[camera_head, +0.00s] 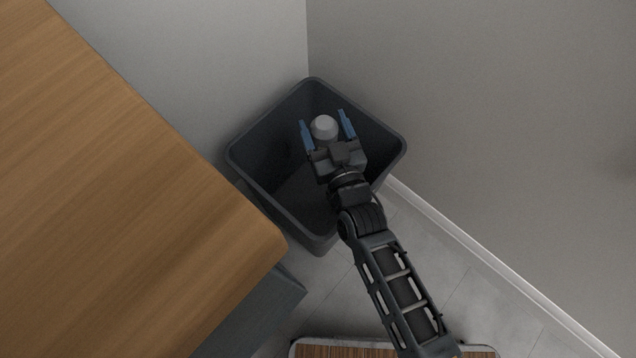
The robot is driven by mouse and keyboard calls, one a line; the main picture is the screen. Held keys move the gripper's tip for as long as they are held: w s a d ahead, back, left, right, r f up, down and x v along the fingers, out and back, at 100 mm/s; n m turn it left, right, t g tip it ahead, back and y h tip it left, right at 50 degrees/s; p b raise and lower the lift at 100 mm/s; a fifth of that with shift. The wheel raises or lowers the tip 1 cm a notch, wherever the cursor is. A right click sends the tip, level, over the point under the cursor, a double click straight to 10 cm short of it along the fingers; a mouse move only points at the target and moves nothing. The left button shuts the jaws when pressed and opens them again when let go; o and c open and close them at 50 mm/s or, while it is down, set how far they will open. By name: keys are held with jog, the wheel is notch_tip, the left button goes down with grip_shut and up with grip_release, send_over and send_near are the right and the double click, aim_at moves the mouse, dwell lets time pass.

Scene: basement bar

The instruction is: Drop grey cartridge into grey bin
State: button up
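The grey bin (239,152) is a dark, square-mouthed bin standing on the floor in the corner between two walls. My gripper (323,118) is over the bin's mouth, with its two blue fingers spread apart. A light grey rounded object, seemingly the grey cartridge (324,127), shows between the fingers, with narrow gaps on both sides. I cannot tell whether it is level with the fingers or lower inside the bin. My arm hides part of the bin's near right rim and inside.
A wooden-topped counter (120,200) fills the left side, its rounded corner close to the bin. Grey walls (480,110) stand behind and to the right, with a white baseboard (480,253). Pale floor tiles (470,300) are clear at the lower right.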

jog(key=o, duration=0.3)
jog(key=shift+o, duration=0.2)
jog(key=shift+f, duration=0.1)
notch_tip(320, 180, up, 5)
jog(key=shift+f+p, duration=0.1)
jog(key=shift+p, duration=1.15)
jog(key=shift+s+d+f+b, duration=0.2)
jog(key=shift+d+b, duration=0.1)
jog(key=shift+b, duration=0.1)
jog(key=s+d+r+p, duration=0.1)
jog(key=s+d+r, duration=0.1)
jog(key=d+r, duration=0.4)
jog(key=d, duration=0.4)
jog(key=shift+s+d+r, duration=0.3)
jog(key=shift+d+r, duration=0.05)
